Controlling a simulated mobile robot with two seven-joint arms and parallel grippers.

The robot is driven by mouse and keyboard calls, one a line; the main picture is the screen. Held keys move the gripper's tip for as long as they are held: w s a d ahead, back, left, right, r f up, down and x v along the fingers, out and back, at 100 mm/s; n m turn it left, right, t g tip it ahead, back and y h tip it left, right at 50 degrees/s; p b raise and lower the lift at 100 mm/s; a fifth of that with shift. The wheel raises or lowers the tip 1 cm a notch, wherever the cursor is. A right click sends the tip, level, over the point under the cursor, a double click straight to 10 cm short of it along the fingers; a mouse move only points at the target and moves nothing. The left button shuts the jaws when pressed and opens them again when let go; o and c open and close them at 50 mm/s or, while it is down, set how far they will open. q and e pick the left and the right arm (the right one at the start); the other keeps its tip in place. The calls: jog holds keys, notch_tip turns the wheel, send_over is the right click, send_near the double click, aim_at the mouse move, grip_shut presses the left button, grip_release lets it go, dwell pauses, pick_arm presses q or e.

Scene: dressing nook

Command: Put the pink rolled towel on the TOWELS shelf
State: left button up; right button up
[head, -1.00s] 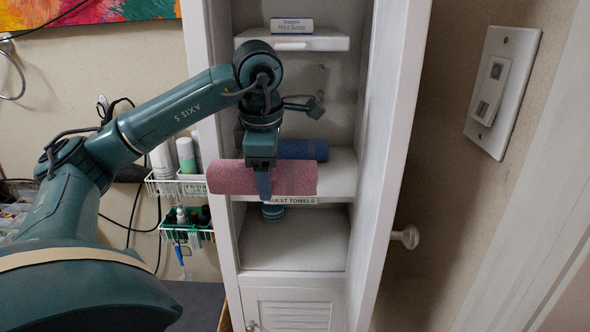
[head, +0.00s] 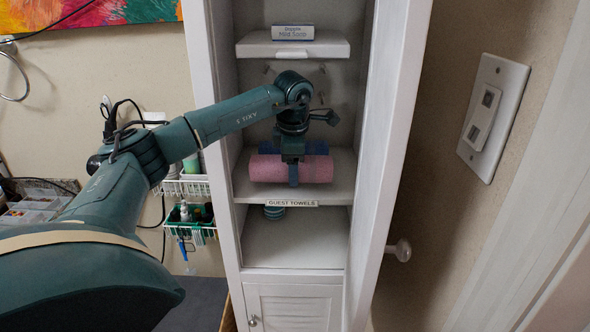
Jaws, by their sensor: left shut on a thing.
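The pink rolled towel (head: 318,169) lies crosswise inside the white cabinet, over the middle shelf (head: 342,186). The shelf's front edge bears a label (head: 292,204) reading GUEST TOWELS. My left gripper (head: 293,175) comes down from above and is shut on the pink towel near its middle. I cannot tell whether the towel touches the shelf board. A blue roll (head: 318,147) is just behind it, mostly hidden by the towel and gripper. My right gripper is not in view.
An upper shelf (head: 320,48) with a Mild Soap box (head: 293,32) is above my wrist. A teal striped item (head: 274,212) stands on the lower shelf, partly hidden. Cabinet side walls flank the towel closely. A wire rack (head: 180,188) hangs left of the cabinet.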

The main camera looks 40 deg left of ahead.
pick_arm(q)
jog(key=shift+f, duration=0.8)
jog(key=shift+w+a+f, duration=0.15)
jog(key=shift+w+f, duration=0.2)
jog(key=shift+f, duration=0.1)
jog(key=o, duration=1.1)
jog(key=shift+f, duration=0.1)
jog(key=shift+o, duration=0.2)
jog(key=v, duration=1.2)
